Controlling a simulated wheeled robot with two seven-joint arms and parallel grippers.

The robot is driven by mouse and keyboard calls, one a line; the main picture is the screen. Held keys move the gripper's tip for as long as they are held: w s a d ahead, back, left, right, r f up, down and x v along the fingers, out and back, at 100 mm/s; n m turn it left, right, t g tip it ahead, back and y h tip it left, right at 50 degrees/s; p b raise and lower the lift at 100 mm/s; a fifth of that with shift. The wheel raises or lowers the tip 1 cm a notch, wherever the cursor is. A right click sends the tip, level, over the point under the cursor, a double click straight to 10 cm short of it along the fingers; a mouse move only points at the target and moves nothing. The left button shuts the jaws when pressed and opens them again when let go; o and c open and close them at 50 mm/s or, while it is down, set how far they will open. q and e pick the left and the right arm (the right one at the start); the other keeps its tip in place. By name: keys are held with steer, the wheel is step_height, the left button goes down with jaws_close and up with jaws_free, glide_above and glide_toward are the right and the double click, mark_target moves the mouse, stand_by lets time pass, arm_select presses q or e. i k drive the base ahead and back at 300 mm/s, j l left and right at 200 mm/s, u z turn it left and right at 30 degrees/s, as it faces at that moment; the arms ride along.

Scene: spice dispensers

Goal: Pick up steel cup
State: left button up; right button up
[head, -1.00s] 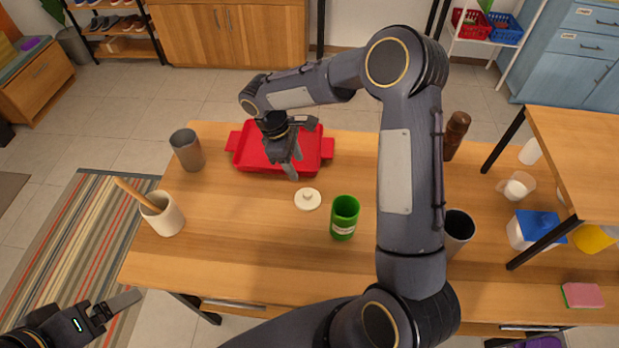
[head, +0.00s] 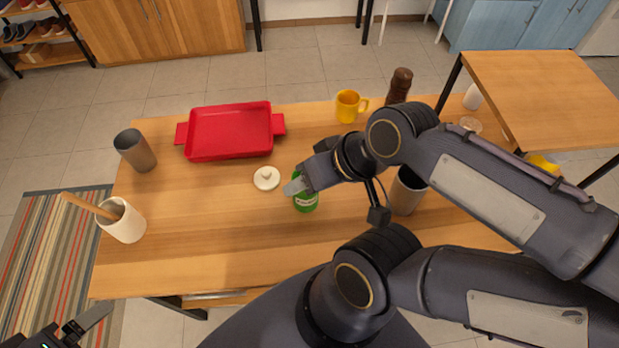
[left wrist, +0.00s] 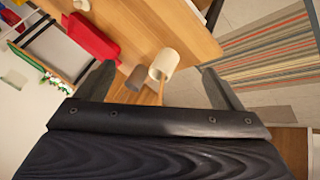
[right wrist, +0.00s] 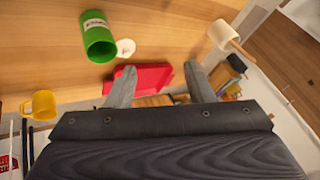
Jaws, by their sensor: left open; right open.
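Two grey metal-looking cups stand on the table in the head view: one at the left (head: 135,150), and one at the right (head: 407,192), partly behind my right arm. I cannot tell which is the steel cup. The left cup also shows in the left wrist view (left wrist: 136,77), beyond my open fingers. My right gripper (head: 298,185) is open, over or in front of the green can (head: 306,203); whether they touch is unclear. Its fingers (right wrist: 160,84) are empty in the right wrist view. My left gripper (head: 88,324) is open and empty off the table's front-left corner.
A red tray (head: 230,109) lies at the back. A white lid (head: 266,178) is left of the green can. A white crock (head: 124,224) with a wooden utensil stands front left. A yellow mug (head: 348,107) and brown grinder (head: 399,86) stand back right.

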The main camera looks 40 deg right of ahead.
mark_target(408, 188)
steer(key=z, duration=2.35)
